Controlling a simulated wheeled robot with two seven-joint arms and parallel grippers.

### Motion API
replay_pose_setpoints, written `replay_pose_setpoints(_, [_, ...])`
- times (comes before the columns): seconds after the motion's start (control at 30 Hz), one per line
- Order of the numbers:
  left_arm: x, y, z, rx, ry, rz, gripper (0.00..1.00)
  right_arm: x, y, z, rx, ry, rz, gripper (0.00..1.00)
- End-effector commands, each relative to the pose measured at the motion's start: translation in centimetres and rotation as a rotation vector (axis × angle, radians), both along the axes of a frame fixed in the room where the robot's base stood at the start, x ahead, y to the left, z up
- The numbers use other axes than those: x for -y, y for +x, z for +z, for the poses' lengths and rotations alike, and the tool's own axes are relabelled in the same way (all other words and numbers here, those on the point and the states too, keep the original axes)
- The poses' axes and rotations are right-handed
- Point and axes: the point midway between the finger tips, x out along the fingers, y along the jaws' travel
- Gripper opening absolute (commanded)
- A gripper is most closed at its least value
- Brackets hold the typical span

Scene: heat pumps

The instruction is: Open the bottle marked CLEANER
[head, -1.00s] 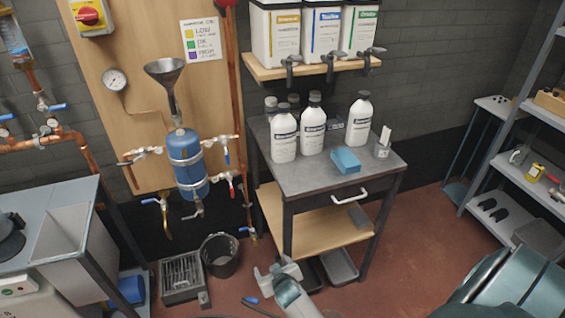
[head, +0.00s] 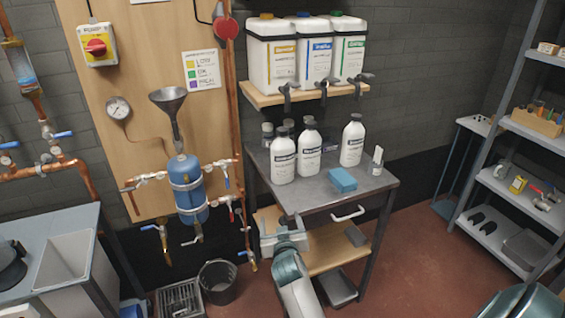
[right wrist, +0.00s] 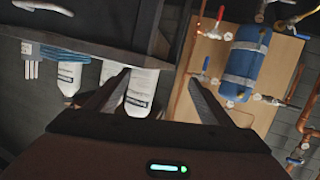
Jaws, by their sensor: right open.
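Several white bottles with dark-banded labels stand upright and capped on the grey cart top: one at front left (head: 283,160), one in the middle (head: 309,152) and one at right (head: 352,143). The lettering is too small for me to tell which reads CLEANER. My right gripper (head: 281,226) is open and empty, at the cart's front left edge and below its top, apart from the bottles. In the right wrist view, bottles (right wrist: 144,92) appear upside down beyond and between my open fingers (right wrist: 163,88). My left gripper is out of view.
A shelf (head: 303,93) with three taps overhangs the bottles. A blue tank (head: 188,188) with pipes stands at left. The cart's front top is partly clear.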

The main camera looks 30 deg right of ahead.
Motion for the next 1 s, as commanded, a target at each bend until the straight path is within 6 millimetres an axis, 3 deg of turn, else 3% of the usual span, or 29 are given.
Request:
replay_pose_setpoints(0.53, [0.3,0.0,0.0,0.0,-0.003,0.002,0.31,3.6,4.1,10.9,0.249,-0.037,-0.086,0.75])
replay_pose_setpoints(0.67, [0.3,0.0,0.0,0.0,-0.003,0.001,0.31,3.9,4.2,11.8,0.27,-0.041,-0.095,0.75])
replay_pose_setpoints(1.0, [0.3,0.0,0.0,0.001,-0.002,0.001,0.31,3.9,4.2,11.8,0.27,-0.042,-0.093,0.75])
